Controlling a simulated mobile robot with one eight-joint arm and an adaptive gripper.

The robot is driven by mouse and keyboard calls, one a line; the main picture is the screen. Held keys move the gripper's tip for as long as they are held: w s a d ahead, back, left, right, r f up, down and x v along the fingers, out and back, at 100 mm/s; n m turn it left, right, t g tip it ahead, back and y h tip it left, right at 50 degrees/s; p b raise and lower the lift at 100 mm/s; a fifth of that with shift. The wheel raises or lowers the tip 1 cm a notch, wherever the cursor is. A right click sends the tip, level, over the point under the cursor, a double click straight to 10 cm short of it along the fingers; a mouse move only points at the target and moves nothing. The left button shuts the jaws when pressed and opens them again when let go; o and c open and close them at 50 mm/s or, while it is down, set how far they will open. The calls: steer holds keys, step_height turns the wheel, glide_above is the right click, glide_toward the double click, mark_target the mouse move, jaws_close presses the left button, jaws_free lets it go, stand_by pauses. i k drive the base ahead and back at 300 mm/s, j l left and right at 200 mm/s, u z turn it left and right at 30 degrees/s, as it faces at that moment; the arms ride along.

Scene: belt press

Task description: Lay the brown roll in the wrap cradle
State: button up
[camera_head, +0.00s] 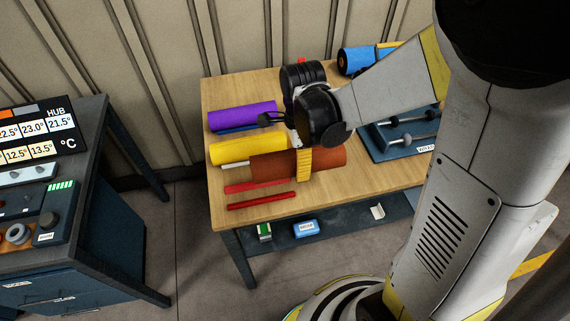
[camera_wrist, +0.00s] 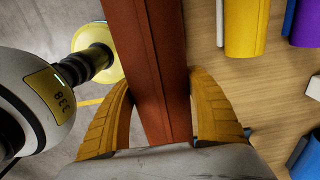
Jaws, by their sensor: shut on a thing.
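The brown roll (camera_head: 325,160) lies lengthwise across the left part of the table in the head view. My gripper (camera_head: 304,165) is shut on it near its middle, with a yellow finger across its near side. In the wrist view the brown roll (camera_wrist: 150,70) runs between both yellow fingers. I cannot tell for sure whether it is clear of the table. A blue stand with grey rollers (camera_head: 375,147), apparently the wrap cradle, sits right of my gripper. It shows no roll on it, and my arm partly hides it.
A yellow roll (camera_head: 232,152) and a purple roll (camera_head: 240,115) lie left of my gripper. Red rods (camera_head: 262,201) lie near the table's front edge. A blue roll (camera_head: 358,60) is at the back. A bench with a control panel (camera_head: 40,130) stands left.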

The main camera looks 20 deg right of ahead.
mark_target(419, 126)
steer(key=i+l+z, duration=0.15)
steer(key=l, duration=0.2)
steer(key=l+z, duration=0.2)
steer(key=l, duration=0.15)
steer(key=i+l+z, duration=0.3)
steer(key=l, duration=0.3)
